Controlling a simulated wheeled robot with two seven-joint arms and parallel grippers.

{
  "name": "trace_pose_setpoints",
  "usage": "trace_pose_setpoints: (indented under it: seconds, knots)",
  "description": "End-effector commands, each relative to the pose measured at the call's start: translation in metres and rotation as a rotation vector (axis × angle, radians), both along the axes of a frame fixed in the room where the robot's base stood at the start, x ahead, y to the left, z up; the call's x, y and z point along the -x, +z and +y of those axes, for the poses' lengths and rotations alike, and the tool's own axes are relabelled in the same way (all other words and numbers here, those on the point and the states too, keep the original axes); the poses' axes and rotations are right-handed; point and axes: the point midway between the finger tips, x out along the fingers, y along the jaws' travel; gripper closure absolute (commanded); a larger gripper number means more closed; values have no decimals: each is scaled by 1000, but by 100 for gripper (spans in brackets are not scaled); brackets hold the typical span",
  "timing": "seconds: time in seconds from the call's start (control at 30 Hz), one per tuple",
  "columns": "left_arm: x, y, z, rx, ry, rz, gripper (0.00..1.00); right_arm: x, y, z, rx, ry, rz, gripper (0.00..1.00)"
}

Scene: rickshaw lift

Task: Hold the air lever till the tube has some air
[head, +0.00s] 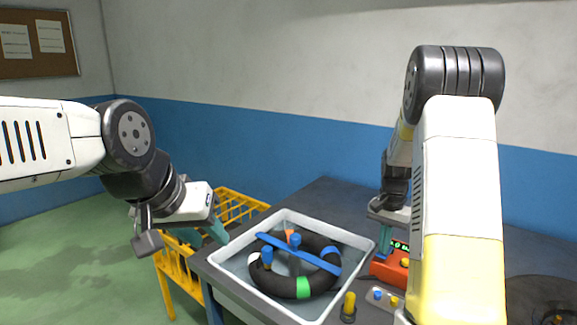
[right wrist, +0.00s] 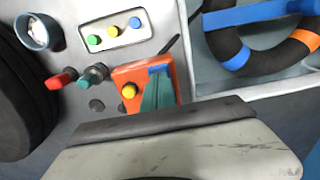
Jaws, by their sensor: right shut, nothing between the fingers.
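The black tube (head: 270,284), with coloured bands, lies in a grey tray (head: 226,262) under a blue bar (head: 300,254). An orange-red air unit (head: 381,270) with a small green-lit display (head: 400,246) stands right of the tray. In the right wrist view the unit (right wrist: 124,74) has a yellow knob (right wrist: 128,91) and a blue piece (right wrist: 160,69), possibly the air lever. My right gripper (right wrist: 158,88) is shut and empty, its teal fingertips at the blue piece; contact is unclear. My left gripper (head: 203,236) appears open and empty, left of the tray.
A yellow rack (head: 240,208) stands behind my left gripper. A yellow-topped post (head: 349,302) stands beside the tray.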

Motion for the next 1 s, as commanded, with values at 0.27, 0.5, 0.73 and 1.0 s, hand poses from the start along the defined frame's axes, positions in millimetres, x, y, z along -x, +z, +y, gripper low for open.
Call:
trace_pose_setpoints:
  seconds: [0.27, 0.5, 0.73, 1.0]
  knots:
    - [0, 0, 0, 0, 0, 0, 64, 0, -9, 0, -1, 0, 1, 100]
    - [0, 0, 0, 0, 0, 0, 64, 0, -11, 0, 0, 0, 0, 100]
    - [0, 0, 0, 0, 0, 0, 64, 0, -10, 0, 0, 0, 0, 100]
    - [0, 0, 0, 0, 0, 0, 64, 0, -10, 0, 0, 0, 0, 100]
